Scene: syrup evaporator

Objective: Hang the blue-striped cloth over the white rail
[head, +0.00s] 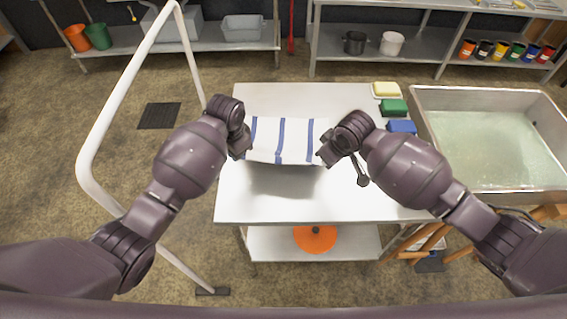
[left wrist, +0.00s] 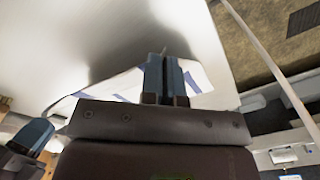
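The blue-striped cloth (head: 283,140), white with blue bands, is stretched between my two grippers above the metal table (head: 270,205), with a shadow below its front edge. Part of it also shows in the left wrist view (left wrist: 108,88). My left gripper (head: 246,153) is at the cloth's left edge; in the left wrist view its fingers (left wrist: 165,75) are together on the cloth. My right gripper (head: 322,157) is at the cloth's right edge and appears shut on it, its fingertips partly hidden. The white rail (head: 120,90) stands left of the table, with nothing hanging on it.
A metal basin (head: 425,97) of pale liquid stands to the right. A dark floor mat (head: 159,116) lies beyond the rail. Shelves with buckets line the back.

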